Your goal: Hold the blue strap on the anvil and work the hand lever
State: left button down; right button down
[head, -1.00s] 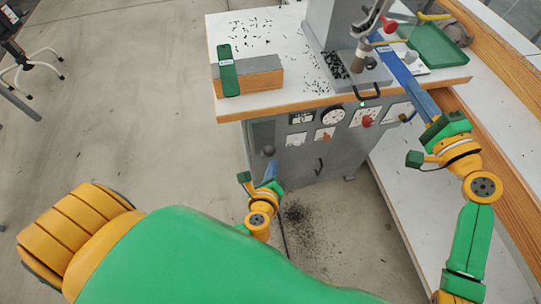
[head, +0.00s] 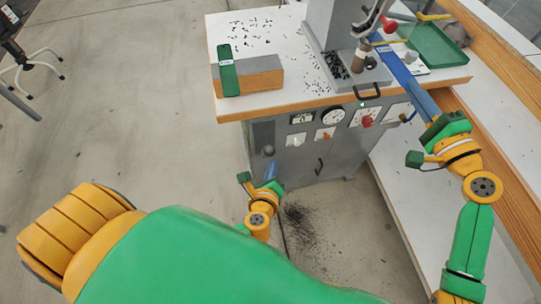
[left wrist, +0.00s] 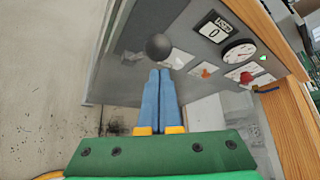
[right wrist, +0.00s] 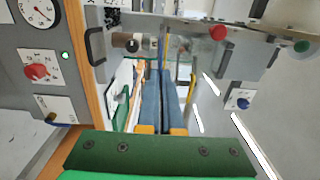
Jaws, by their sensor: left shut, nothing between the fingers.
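The blue strap (head: 395,63) reaches from my right gripper up toward the press head, beside the brown punch (head: 358,58). Whether its far end lies on the anvil is hidden. My right gripper (right wrist: 163,85) has its blue fingers close together, seemingly on the strap; it also shows in the head view (head: 430,108). A dark ball knob (left wrist: 158,46), which looks like the hand lever's end, stands in front of the cabinet; it also shows in the head view (head: 268,150). My left gripper (left wrist: 159,75) is shut and empty, fingertips just below the knob. I cannot tell whether they touch.
The grey cabinet (head: 290,165) carries gauges and a red knob. A wooden block (head: 262,80) with a green device (head: 228,72) stands at the bench's left. A green tray (head: 440,47) lies at back right. Small dark bits litter the white top.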

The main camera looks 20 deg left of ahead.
aim_at(270, 156)
pick_arm(q)
jog(key=shift+w+a, duration=0.1)
dwell(0.5)
jog(key=shift+w+a, duration=1)
jog(key=shift+w, duration=0.3)
jog(key=s+d, duration=0.5)
jog(key=s, duration=0.1)
jog(key=shift+s, duration=0.15)
dwell(1.2)
dwell(0.3)
jog(key=v, duration=1.2)
jog(key=shift+a, duration=0.1)
